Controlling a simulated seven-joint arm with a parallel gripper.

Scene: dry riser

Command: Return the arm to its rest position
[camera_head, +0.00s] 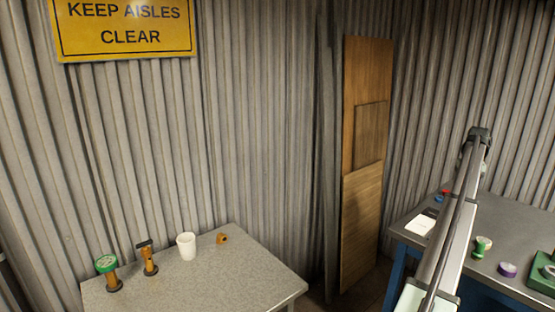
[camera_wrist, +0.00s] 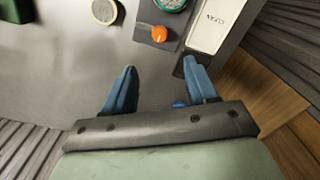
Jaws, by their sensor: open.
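My gripper (camera_wrist: 159,63) shows in the wrist view with two blue fingers spread apart. Nothing is between the fingertips except the grey bench top (camera_wrist: 75,70) below. A dark panel with an orange knob (camera_wrist: 159,34) lies just beyond the fingertips, apart from them. In the head view my arm rises at the right, in front of the grey bench (camera_head: 520,225). The fingers cannot be made out there.
The left table (camera_head: 235,275) holds two valve-like pieces, a white cup (camera_head: 186,246) and an orange-brown fitting (camera_head: 222,239).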

